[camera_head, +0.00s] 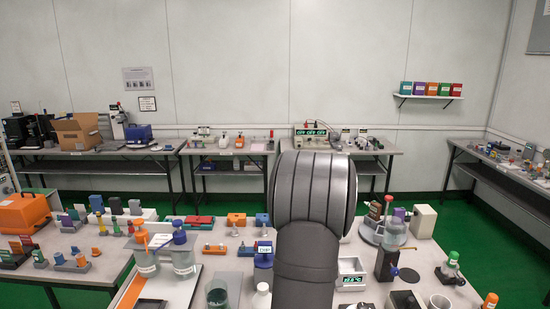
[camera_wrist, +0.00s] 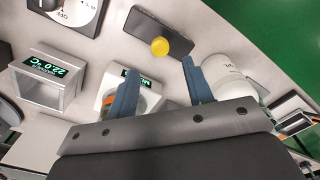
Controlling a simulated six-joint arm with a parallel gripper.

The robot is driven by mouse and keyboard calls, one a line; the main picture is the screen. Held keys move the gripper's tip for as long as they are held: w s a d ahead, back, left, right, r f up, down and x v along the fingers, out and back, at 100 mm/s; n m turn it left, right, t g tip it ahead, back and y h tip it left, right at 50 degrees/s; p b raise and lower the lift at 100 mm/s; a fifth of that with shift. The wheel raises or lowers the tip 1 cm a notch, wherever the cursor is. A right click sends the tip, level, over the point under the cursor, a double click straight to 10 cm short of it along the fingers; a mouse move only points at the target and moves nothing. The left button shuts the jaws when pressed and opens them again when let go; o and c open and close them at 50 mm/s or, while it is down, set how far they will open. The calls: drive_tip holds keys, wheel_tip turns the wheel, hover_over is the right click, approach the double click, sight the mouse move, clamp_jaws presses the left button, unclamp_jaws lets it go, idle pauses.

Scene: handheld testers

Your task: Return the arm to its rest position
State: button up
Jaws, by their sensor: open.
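My gripper (camera_wrist: 158,92) shows in the wrist view as two blue-grey fingers, spread apart with nothing between them. It hangs above the table, with a white device with a green display (camera_wrist: 112,88) behind the left finger and a white cylindrical container (camera_wrist: 228,78) by the right finger. In the head view my dark arm (camera_head: 308,250) rises in the centre front and hides part of the table. My gripper is not visible in the head view.
The table (camera_head: 225,262) is crowded with bottles, blocks and devices. A display box (camera_head: 352,273) stands just right of my arm and also shows in the wrist view (camera_wrist: 48,77). Green floor surrounds the tables.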

wheel_tip(320, 180, down, 7)
drive_tip(key=shift+f, duration=0.1)
drive_tip(key=a, duration=0.4)
drive_tip(key=shift+r, duration=0.25)
wheel_tip(320, 180, up, 33)
drive_tip(key=m, duration=0.9)
drive_tip(key=shift+w+f, duration=0.15)
